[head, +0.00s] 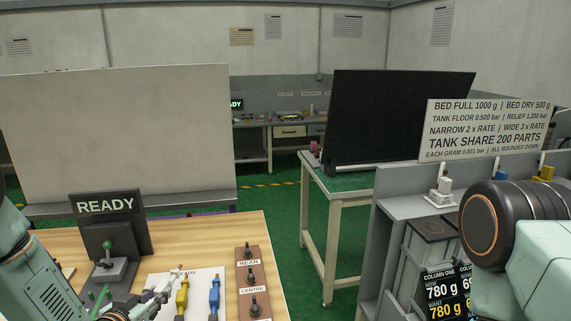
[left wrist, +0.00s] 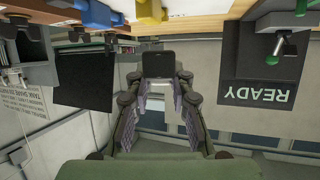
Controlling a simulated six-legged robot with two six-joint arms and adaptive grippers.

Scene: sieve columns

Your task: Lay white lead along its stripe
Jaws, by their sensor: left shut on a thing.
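The white lead (head: 167,281) is over the white card on the wooden table in the head view, tilted, with a small tip at its upper right end. My left gripper (head: 150,299) is shut on it, coming in from the lower left. In the left wrist view, which is upside down, the fingers of my left gripper (left wrist: 158,98) reach up around a dark block, and the lead cannot be made out there. I cannot make out a stripe for the white lead. My right arm shows at the right, but its gripper is out of view.
A yellow lead (head: 182,299) and a blue lead (head: 214,296) lie on the card to the right. Beyond them is a brown switch strip (head: 252,281). A READY sign (head: 106,207) and a green-knobbed lever (head: 107,262) stand behind. Grey columns stand at the right.

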